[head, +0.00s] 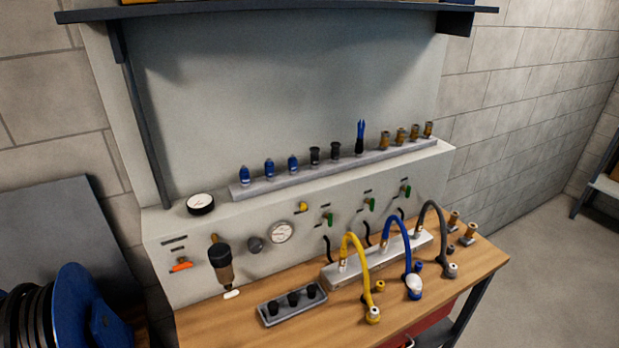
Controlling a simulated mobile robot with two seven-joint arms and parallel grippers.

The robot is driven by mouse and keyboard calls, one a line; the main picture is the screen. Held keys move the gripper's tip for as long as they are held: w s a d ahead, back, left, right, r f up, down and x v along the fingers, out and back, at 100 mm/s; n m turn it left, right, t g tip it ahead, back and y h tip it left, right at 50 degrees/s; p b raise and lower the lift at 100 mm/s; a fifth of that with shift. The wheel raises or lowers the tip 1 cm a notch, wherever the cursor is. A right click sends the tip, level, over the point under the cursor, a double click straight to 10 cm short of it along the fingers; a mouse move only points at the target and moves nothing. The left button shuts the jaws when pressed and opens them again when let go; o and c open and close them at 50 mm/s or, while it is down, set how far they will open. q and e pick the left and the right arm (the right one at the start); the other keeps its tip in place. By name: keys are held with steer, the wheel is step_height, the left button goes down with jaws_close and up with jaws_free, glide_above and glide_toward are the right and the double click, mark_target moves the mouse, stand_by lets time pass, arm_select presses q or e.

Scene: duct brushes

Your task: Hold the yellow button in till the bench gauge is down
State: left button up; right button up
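A small yellow button (303,207) sits on the upper part of the grey bench panel, near its middle. A round white-faced gauge (281,232) is set in the panel just below and left of the button. A second round white dial (200,203) with a black rim lies on the ledge at the left. The needle readings are too small to tell. Nothing touches the yellow button. Neither of my grippers is in view.
Yellow, blue and grey hoses (354,245) arch over the wooden bench top (225,325) at the right. Green-handled valves (369,204) line the panel. A tray (264,313) with black parts stands in front. A rail (255,187) holds several fittings. A blue reel (75,300) is at lower left.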

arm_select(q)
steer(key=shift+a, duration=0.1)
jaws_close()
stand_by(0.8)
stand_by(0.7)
